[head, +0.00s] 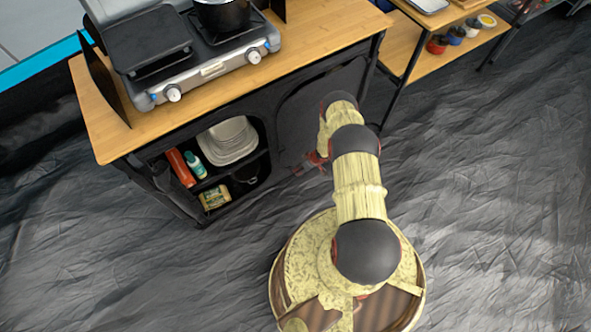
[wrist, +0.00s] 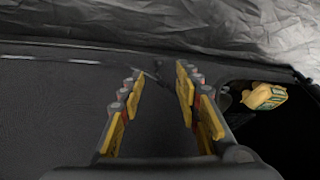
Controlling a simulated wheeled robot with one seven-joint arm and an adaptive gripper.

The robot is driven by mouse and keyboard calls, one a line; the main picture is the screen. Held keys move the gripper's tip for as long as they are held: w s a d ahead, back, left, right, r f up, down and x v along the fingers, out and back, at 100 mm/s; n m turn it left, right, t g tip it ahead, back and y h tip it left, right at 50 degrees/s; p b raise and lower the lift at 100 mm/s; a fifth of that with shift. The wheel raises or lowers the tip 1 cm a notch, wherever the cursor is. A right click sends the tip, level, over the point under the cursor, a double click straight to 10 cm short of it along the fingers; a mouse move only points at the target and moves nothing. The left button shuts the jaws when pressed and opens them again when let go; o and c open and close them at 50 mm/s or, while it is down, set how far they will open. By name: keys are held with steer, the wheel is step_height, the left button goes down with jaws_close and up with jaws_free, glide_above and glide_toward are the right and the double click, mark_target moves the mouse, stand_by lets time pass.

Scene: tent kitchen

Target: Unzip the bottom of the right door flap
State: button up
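The right door flap (head: 308,110) is a dark fabric panel on the front of the camp kitchen cabinet, closed over its right half. In the wrist view the flap (wrist: 55,110) fills the lower left, with a seam running along its edge near the floor. My gripper (wrist: 158,74) is open, its two yellow-and-grey fingers apart over the flap near that edge. A small dark shape shows between the fingertips; I cannot tell whether it is the zipper pull. In the head view my gripper is low in front of the flap, partly hidden by my arm.
The left compartment (head: 199,197) is open, with plates (head: 229,140), bottles and a yellow pack (head: 215,197), also visible in the wrist view (wrist: 264,96). A stove (head: 190,55) stands on the wooden counter (head: 98,128). A shelf stands to the right. Wrinkled grey floor (head: 490,190) is clear on the right.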

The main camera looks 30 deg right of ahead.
steer(key=b+x, duration=0.3)
steer(key=x, duration=0.4)
steer(key=shift+w+f, duration=0.25)
steer(key=shift+w, duration=0.05)
steer(key=c, duration=0.3)
jaws_close()
stand_by(0.5)
